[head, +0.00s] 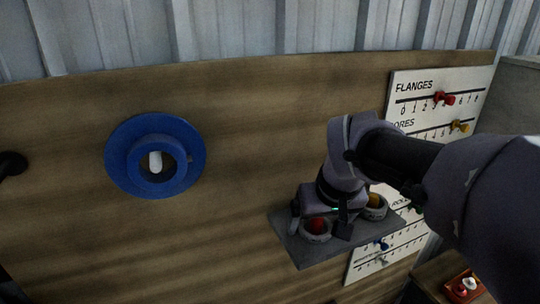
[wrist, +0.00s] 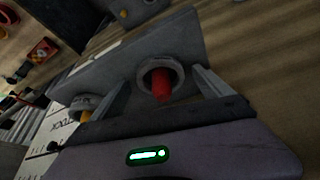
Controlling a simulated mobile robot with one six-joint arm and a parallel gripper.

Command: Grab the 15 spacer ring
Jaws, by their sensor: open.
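Two grey rings sit on a grey shelf (head: 345,255) on the wooden board. One ring (head: 316,238) has a red peg or core in its middle, the other (head: 378,211) a yellow one. No number is readable on either, so I cannot tell which is the 15 spacer ring. My gripper (head: 318,223) is open at the red-centred ring. In the wrist view, that ring (wrist: 179,73) lies between the two spread fingers of my gripper (wrist: 161,82). The yellow-centred ring (wrist: 80,101) is outside the left finger, partly hidden.
A blue flange (head: 120,160) hangs on a pale peg on the board at left. A white scale board (head: 440,85) with coloured pegs stands at right, partly behind my arm. A red item (head: 460,287) lies at the lower right. The board between flange and shelf is clear.

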